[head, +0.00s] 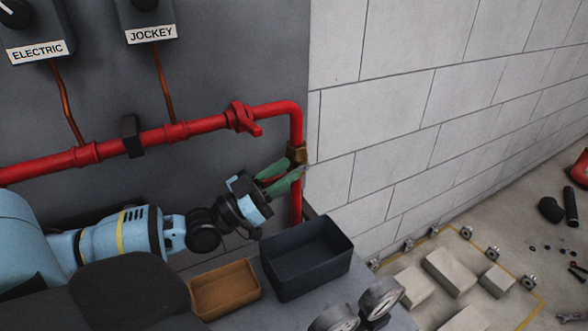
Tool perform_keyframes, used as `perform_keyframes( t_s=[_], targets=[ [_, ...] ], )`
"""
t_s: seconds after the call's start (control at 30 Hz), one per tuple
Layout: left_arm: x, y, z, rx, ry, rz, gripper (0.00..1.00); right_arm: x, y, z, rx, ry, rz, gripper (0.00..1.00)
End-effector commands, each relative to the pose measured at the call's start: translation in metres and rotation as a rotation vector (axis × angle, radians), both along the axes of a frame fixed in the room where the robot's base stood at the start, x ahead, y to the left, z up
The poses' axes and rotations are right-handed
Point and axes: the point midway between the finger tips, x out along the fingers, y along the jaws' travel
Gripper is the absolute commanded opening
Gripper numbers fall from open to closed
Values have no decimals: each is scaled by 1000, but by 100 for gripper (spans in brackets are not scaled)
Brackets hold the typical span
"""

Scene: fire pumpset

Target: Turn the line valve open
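A red pipe (205,127) runs along the dark panel and bends down at the corner. A red valve with a red handle (243,119) sits on its horizontal run. A brass fitting (297,153) sits on the vertical run below the bend. No label shows which is the line valve. My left gripper (296,168) has its green fingers at the vertical pipe, just below the brass fitting. The fingers look slightly apart, with a reddish strip between them; I cannot tell whether they hold anything. The gripper covers part of the pipe. My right gripper is not in view.
A dark bin (306,262) and a brown tray (224,290) stand below my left gripper, with gauges (380,299) in front. Boxes labelled ELECTRIC (37,52) and JOCKEY (150,34) hang above. Blocks (450,271) and loose parts lie on the floor at right.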

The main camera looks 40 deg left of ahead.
Motion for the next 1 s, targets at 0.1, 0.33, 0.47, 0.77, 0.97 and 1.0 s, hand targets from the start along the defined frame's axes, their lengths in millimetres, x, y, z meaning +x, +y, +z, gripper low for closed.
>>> perform_keyframes(
  t_s=[0.1,0.33,0.47,0.77,0.97,1.0],
  targets=[
    [0,0,1,0,0,0,30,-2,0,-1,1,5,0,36],
    [0,0,1,-1,0,0,30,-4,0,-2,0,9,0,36],
    [0,0,1,-1,0,0,17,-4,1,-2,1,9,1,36],
    [0,0,1,-1,0,0,0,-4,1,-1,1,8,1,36],
    [0,0,2,0,4,1,0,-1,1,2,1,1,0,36],
    [0,0,3,3,8,1,0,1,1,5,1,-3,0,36]
  ],
)
